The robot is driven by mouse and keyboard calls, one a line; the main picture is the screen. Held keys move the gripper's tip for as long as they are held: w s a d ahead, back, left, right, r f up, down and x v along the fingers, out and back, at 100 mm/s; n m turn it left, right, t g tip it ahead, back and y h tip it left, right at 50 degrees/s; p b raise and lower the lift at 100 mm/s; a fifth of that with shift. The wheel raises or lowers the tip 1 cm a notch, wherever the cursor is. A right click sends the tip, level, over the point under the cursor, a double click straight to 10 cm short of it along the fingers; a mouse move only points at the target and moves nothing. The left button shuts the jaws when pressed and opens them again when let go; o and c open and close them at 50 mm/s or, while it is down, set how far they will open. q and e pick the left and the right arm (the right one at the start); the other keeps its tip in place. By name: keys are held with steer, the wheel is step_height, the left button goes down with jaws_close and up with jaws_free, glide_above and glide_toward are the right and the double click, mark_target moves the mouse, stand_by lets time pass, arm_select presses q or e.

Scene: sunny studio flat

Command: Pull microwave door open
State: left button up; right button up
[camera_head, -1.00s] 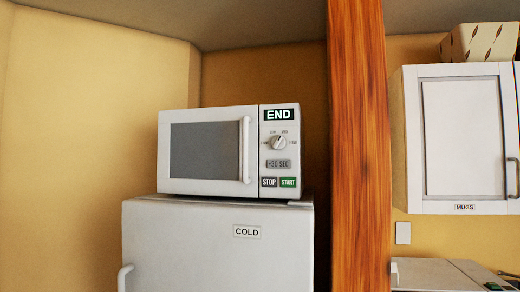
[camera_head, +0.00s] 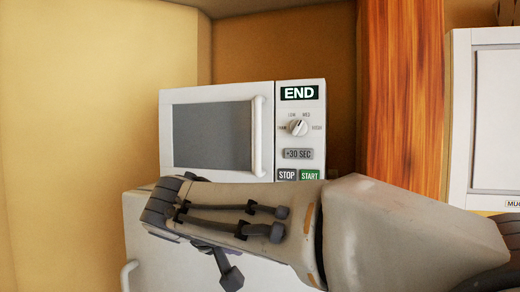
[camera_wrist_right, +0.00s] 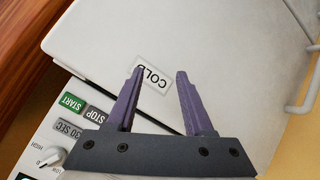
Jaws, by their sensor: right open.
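The white microwave (camera_head: 266,88) stands on top of the fridge, with its door (camera_head: 212,136) shut and its dark window facing me. In the right wrist view my right gripper (camera_wrist_right: 160,72) is open and empty, facing the fridge front near the COLD label. My left gripper is not in view.
The white fridge (camera_head: 140,235) is below, with its own handle (camera_head: 128,275) at its left. A wooden post (camera_head: 402,100) and a white wall cabinet (camera_head: 498,120) stand to the right. The microwave's button panel (camera_wrist_right: 62,125) shows upside down in the wrist view.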

steer(key=w+a+r+m+t+h+p, duration=0.1)
steer(key=w+r+m+t, duration=0.1)
steer(key=r, duration=0.5)
steer(key=w+a+r+m+t+h, duration=0.1)
steer(key=w+a+r+m+t, duration=0.1)
steer(key=r, duration=0.4)
steer(key=m+t+h+p, duration=0.1)
steer(key=m+h, duration=0.1)
steer(key=m, duration=0.2)
glide_toward(256, 133)
steer(key=p+x, duration=0.5)
steer(key=x, duration=0.4)
steer(key=shift+w+d+r, duration=0.1)
steer(key=shift+w+r, duration=0.1)
steer(key=shift+w+d+f+p, duration=0.25)
steer(key=shift+w+d+p, duration=0.1)
steer(key=shift+w+p, duration=0.25)
jaws_close()
